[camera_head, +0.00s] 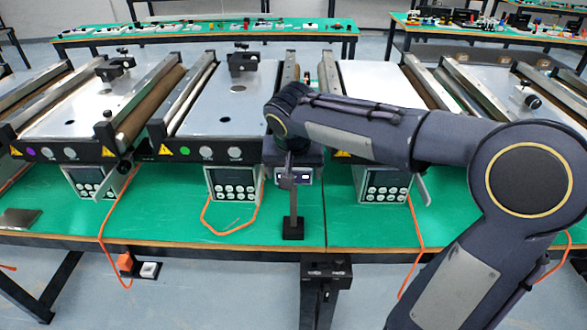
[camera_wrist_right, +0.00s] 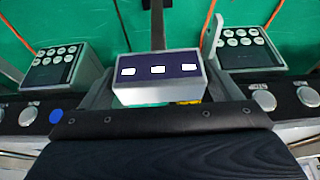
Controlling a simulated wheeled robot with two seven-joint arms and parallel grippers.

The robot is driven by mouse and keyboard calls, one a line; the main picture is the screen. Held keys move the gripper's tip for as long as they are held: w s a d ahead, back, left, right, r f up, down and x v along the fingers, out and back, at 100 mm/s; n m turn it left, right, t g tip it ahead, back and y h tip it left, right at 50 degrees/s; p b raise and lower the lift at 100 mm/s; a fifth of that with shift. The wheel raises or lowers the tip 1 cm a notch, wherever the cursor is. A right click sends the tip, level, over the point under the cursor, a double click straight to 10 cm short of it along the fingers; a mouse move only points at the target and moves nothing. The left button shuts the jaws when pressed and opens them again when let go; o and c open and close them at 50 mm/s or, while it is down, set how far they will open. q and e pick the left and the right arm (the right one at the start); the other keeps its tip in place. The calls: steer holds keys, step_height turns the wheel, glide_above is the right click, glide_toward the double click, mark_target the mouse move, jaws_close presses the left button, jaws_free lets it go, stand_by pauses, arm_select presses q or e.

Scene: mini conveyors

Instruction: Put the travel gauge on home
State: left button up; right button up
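No label reading travel gauge or home is legible. A box with a dark face and three small white windows (camera_head: 293,174) sits at the front middle of the bench. It also shows in the middle of the right wrist view (camera_wrist_right: 157,71). My right gripper (camera_head: 289,158) is at the end of the arm that comes in from the right, just above and against this box in the picture. My left gripper is out of view.
Several mini conveyors (camera_head: 225,105) with rollers and front buttons stand in a row. Keypad boxes (camera_head: 233,182) sit below them, with orange cables. The green bench top (camera_head: 150,220) has free room near its front edge. A second bench (camera_head: 215,33) is behind.

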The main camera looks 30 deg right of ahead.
steer(key=shift+o, duration=0.7)
steer(key=shift+r+p, duration=0.3)
steer(key=v, duration=1.2)
steer(key=s+a+f+n+t+y, duration=0.1)
steer(key=s+a+f+n+y, duration=0.1)
steer(key=s+f, duration=0.6)
steer(key=s+a+f+n+y, duration=0.2)
steer(key=s+a+f+y, duration=0.1)
steer(key=s+f, duration=0.5)
steer(key=shift+s+n+t+y+p, duration=0.35)
steer(key=shift+s+y, duration=0.25)
steer(key=shift+s, duration=0.5)
steer(key=shift+r+p, duration=0.9)
steer(key=shift+r, duration=0.05)
